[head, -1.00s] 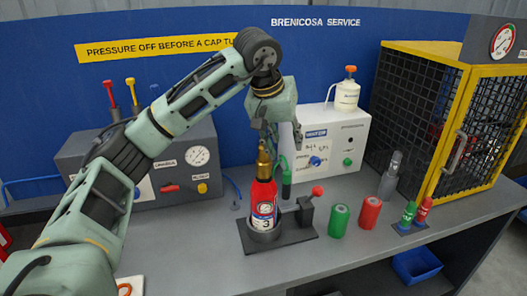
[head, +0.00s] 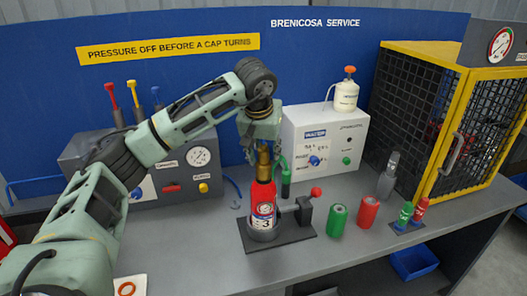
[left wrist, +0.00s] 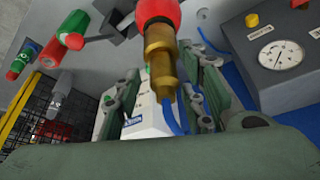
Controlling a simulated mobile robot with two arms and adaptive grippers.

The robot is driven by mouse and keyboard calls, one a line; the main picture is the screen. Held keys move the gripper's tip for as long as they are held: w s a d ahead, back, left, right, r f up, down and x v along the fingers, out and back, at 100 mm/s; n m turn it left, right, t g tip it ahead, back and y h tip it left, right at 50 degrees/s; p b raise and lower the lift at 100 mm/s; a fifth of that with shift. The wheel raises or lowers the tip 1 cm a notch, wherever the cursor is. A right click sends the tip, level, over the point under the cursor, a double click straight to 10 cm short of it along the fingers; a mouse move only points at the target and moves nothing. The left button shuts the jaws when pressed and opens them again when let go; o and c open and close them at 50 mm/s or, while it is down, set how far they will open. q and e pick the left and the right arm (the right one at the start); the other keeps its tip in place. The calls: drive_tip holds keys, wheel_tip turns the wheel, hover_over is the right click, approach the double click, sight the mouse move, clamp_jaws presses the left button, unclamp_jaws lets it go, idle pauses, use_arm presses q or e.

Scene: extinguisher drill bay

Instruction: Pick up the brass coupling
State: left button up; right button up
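The brass coupling (head: 263,162) stands upright on top of the red extinguisher (head: 263,195), which sits in a dark stand (head: 290,232) on the bench. My left gripper (head: 262,150) is directly above it, pointing down, with its fingers at the coupling's upper part. In the left wrist view the coupling (left wrist: 160,62) lies between the two spread fingers of the gripper (left wrist: 166,82). A gap shows on the left finger's side; the right finger is close, and contact cannot be told. My right gripper is not in view.
A clamp with a red knob (head: 316,192) stands right of the extinguisher. Green (head: 338,220) and red (head: 369,211) cylinders stand farther right. A white box (head: 325,140) is behind, a grey gauge panel (head: 190,180) at left, a yellow-framed cage (head: 450,125) at right.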

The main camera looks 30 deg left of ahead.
use_arm(q)
clamp_jaws()
drive_tip(key=shift+r, duration=0.1)
idle(0.4)
